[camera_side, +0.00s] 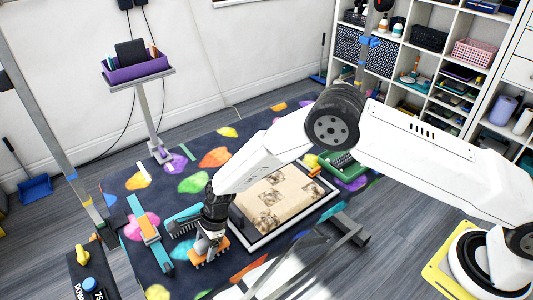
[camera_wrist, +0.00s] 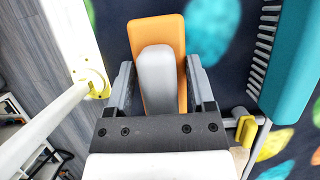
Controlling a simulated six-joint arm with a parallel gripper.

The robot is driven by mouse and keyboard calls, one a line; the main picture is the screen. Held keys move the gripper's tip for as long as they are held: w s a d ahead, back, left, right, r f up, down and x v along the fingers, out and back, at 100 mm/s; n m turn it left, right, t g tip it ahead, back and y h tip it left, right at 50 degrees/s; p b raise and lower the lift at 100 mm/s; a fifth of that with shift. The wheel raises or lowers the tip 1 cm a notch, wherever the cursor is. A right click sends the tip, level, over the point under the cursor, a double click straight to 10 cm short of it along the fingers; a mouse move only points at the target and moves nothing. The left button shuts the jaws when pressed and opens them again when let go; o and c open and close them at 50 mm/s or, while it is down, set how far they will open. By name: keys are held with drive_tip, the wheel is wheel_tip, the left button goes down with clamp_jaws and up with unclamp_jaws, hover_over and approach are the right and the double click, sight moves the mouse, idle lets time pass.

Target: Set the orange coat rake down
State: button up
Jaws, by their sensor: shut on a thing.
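In the side view the orange coat rake (camera_side: 211,252) is under my gripper (camera_side: 210,236), low over the dark patterned mat (camera_side: 112,184), with its teeth toward the mat. I cannot tell whether the teeth touch the mat. In the wrist view my gripper (camera_wrist: 160,80) has a finger on each side of the rake's grey handle (camera_wrist: 156,75), shut on it. The rake's orange part (camera_wrist: 157,32) extends beyond the fingers. The rake's teeth are hidden in the wrist view.
A teal comb (camera_side: 182,221) lies close to the left of my gripper and shows at the right in the wrist view (camera_wrist: 292,60). A teal and orange bar (camera_side: 148,230) lies farther left. A framed tray (camera_side: 285,203) with fur tufts is right. A green bin (camera_side: 343,165) stands behind.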

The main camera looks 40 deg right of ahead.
drive_tip(key=shift+f, duration=0.55)
drive_tip(key=shift+f, duration=0.1)
drive_tip(key=o, duration=1)
drive_tip(key=shift+o, duration=0.2)
drive_tip(key=v, duration=1.1)
drive_tip(key=shift+d+r, duration=0.25)
drive_tip(key=shift+r, duration=0.3)
